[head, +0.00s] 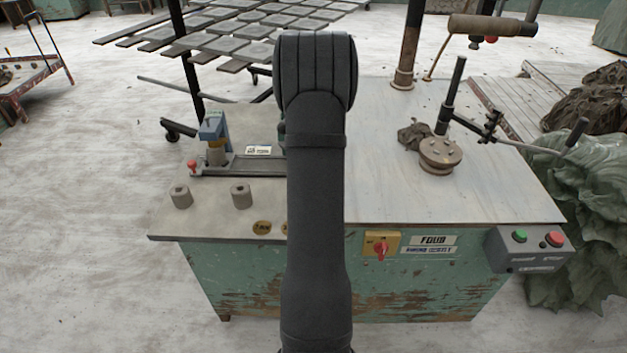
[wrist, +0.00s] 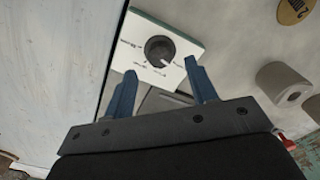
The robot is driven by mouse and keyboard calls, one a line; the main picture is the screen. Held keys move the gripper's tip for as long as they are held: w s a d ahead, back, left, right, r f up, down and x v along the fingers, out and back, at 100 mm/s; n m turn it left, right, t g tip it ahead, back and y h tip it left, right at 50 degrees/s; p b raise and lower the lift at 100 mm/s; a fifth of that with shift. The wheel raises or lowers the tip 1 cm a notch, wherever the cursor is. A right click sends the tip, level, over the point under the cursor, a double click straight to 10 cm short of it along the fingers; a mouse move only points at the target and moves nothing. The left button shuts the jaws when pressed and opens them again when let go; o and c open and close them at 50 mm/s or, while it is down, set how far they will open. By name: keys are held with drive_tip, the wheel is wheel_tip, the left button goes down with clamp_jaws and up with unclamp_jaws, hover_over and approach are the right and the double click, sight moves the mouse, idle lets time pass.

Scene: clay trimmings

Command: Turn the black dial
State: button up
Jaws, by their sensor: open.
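The black dial (wrist: 160,51) shows in the wrist view as a round knob with a light mark at its lower right edge. It sits on a white square plate (wrist: 187,44) with small printed markings around it. My gripper (wrist: 160,67) is open, with its two blue fingers spread and nothing between them. The fingertips point toward the dial's plate, one toward each side of the dial; I cannot tell how much height is left between them. In the head view my own arm covers the middle of the bench, and the dial and gripper are hidden behind it.
The bench (head: 388,190) carries a blue clamp-like fixture (head: 212,127), two grey cylinders (head: 181,197) (head: 241,195) and a round rusty hub (head: 440,152). A red switch (head: 380,251) and a push-button box (head: 527,247) are on its front. Green cloth (head: 575,220) lies at right.

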drive_tip(key=shift+f, duration=2.05)
drive_tip(key=c, duration=1)
drive_tip(key=shift+o, duration=0.2)
drive_tip(key=shift+m, duration=0.3)
drive_tip(key=m, duration=0.4)
drive_tip(key=shift+m, duration=2.5)
